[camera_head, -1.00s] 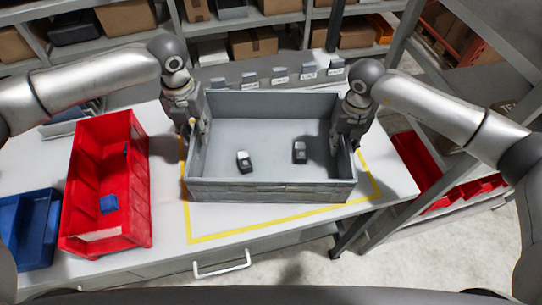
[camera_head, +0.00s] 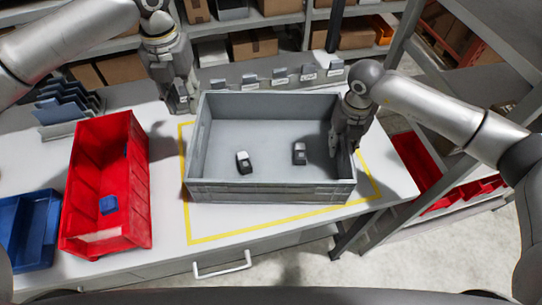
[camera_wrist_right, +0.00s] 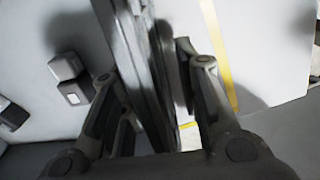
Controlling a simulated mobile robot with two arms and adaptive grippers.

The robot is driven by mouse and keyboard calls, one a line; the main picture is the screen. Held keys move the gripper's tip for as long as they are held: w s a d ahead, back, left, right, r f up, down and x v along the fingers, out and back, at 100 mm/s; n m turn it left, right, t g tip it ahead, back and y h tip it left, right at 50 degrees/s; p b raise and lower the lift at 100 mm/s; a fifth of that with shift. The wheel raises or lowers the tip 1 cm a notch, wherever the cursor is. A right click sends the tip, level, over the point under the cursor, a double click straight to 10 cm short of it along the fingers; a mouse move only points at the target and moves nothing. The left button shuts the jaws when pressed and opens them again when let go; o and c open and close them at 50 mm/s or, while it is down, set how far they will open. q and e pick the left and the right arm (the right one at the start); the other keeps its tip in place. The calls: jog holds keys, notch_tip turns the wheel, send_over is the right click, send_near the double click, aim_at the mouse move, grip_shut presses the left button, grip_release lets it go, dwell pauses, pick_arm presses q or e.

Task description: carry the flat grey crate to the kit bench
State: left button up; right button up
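The flat grey crate (camera_head: 270,193) stands on the white bench inside a yellow taped outline. Two small dark-and-grey items, one on the left (camera_head: 244,162) and one on the right (camera_head: 300,153), lie on its floor. My left gripper (camera_head: 183,106) is above the bench just off the crate's back left corner, apart from the crate; its finger gap is not clear. My right gripper (camera_head: 346,150) is at the crate's right wall. In the right wrist view its fingers (camera_wrist_right: 160,100) straddle the crate wall (camera_wrist_right: 142,60), with a gap visible on the right side.
A red bin (camera_head: 105,190) holding a blue piece stands left of the crate, with a blue bin (camera_head: 28,230) beyond it. A row of labelled holders (camera_head: 280,76) lines the back. Shelving posts stand at the right. Bare bench lies between red bin and crate.

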notch_tip(320, 180, up, 12)
dwell(0.5)
jog(key=shift+f, duration=0.1)
dwell(0.4)
